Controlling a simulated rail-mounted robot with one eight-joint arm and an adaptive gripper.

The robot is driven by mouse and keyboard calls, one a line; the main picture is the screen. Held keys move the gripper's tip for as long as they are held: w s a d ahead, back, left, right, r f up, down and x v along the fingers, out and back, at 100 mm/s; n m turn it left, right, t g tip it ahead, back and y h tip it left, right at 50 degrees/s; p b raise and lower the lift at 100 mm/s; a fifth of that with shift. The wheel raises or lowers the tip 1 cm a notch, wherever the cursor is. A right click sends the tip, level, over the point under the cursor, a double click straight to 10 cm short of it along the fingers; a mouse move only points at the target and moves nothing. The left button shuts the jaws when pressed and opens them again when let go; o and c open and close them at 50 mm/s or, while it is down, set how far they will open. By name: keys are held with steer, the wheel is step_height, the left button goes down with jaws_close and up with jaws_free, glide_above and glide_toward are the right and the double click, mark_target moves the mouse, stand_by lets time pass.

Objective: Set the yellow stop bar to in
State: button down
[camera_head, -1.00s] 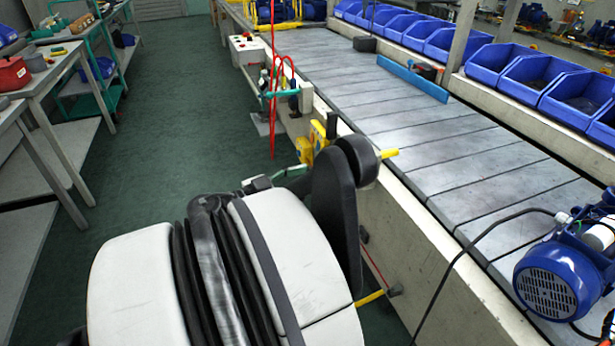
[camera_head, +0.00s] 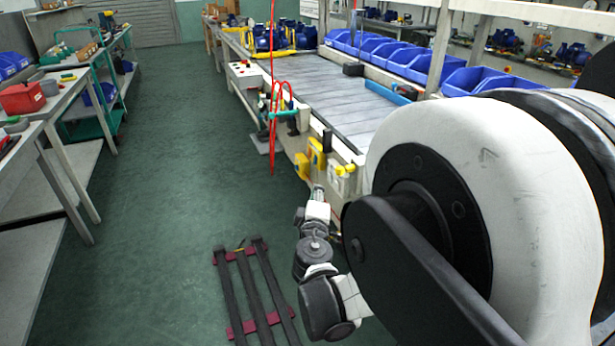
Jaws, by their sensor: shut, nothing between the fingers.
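A small yellow bar end (camera_head: 346,169), which looks like the stop bar, shows at the near side of the conveyor, just left of my large arm link. The rest of it is hidden or too small to make out, so I cannot tell its position. My gripper (camera_head: 318,191) is low beside the conveyor's side, left of and below the yellow piece, and apart from it in the picture. It is small here and its fingers are hard to make out; it looks shut and empty.
The conveyor (camera_head: 330,92) carries a blue bar (camera_head: 402,91); blue bins (camera_head: 420,66) line its far side. Yellow boxes (camera_head: 316,153) and a red hose (camera_head: 272,120) are at its near side. A pallet (camera_head: 254,290) lies on the floor. The green aisle (camera_head: 165,190) is open, with benches at left.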

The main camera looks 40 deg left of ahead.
steer(key=w+a+f+b, duration=0.1)
steer(key=w+a, duration=0.3)
steer(key=w, duration=0.6)
steer(key=shift+w+n+b, duration=0.25)
steer(key=shift+n+b, duration=0.15)
steer(key=shift+b, duration=0.35)
